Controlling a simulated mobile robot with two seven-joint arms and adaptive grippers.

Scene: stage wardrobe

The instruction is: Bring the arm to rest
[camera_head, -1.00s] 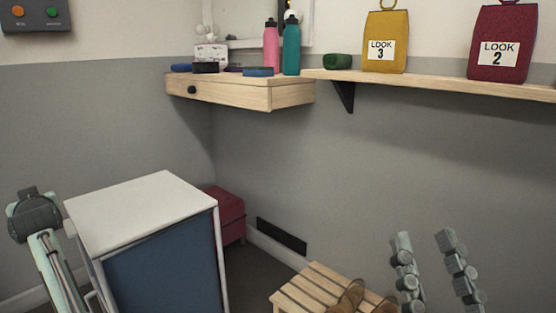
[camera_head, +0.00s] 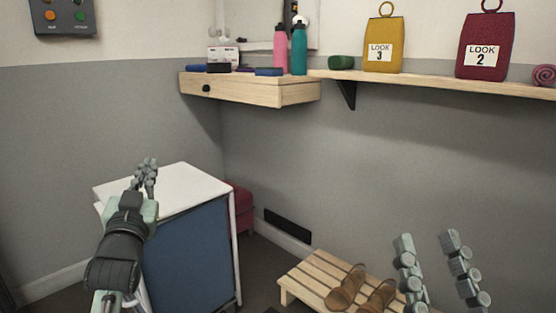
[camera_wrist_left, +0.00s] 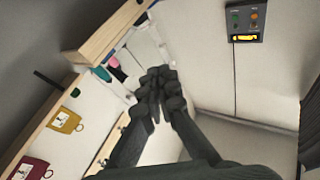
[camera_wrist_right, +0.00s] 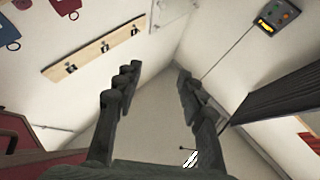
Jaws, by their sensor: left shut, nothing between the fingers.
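My left gripper (camera_head: 147,178) is in front of the white-topped blue cabinet (camera_head: 190,252) in the head view, its fingers together and pointing up and away. The left wrist view also shows its fingers (camera_wrist_left: 158,92) closed with nothing between them. My right gripper (camera_head: 432,262) is at the lower right of the head view, its two fingers well apart and pointing up. The right wrist view shows its fingers (camera_wrist_right: 155,85) open and empty.
A slatted wooden bench (camera_head: 312,280) with brown shoes (camera_head: 347,287) stands beside the right gripper. A wall shelf (camera_head: 430,84) holds yellow (camera_head: 385,45) and red bags (camera_head: 485,45). A drawer shelf (camera_head: 262,92) carries pink (camera_head: 280,47) and teal bottles (camera_head: 298,50). Open floor is little seen.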

